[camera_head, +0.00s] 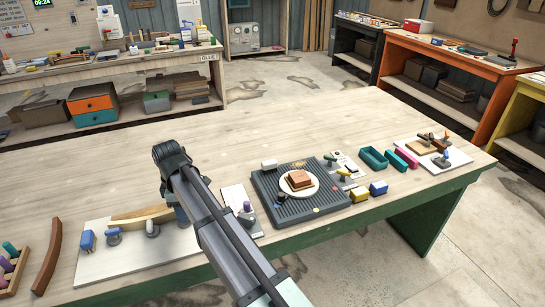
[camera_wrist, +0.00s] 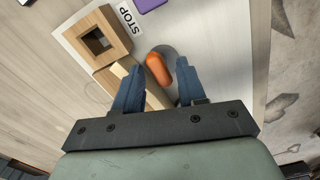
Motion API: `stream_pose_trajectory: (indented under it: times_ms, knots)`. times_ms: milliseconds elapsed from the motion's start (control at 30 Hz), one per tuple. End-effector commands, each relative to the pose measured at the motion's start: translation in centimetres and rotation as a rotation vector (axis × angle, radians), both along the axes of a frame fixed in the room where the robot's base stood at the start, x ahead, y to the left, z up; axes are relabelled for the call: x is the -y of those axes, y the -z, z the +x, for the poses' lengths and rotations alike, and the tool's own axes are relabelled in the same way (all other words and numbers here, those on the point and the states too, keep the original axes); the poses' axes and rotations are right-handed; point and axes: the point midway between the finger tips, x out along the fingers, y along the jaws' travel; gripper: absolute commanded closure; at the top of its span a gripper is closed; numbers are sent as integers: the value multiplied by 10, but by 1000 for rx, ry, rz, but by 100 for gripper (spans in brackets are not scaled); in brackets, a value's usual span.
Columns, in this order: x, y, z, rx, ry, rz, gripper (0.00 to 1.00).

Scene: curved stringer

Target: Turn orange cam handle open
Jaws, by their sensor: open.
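In the wrist view, the orange cam handle (camera_wrist: 158,69) is a short rounded bar on a grey round base on a white board (camera_wrist: 188,38). My gripper (camera_wrist: 159,74) is open, with one blue finger on each side of the handle. Gaps show between the fingers and the handle; whether the tips are down at its height I cannot tell. In the head view, my arm hides the handle, over the right part of the white board (camera_head: 100,272). A curved wooden piece (camera_head: 135,217) lies on that board.
In the head view, a dark ribbed tray (camera_head: 330,197) is to the right. The table behind is clear.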

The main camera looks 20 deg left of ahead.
Motion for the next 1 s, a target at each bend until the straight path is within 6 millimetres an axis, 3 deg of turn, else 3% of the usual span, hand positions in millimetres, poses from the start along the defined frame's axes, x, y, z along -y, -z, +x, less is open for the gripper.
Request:
stream_pose_trajectory:
  times_ms: [1000]
  knots:
    - [0,0,1,1,874,0,55]
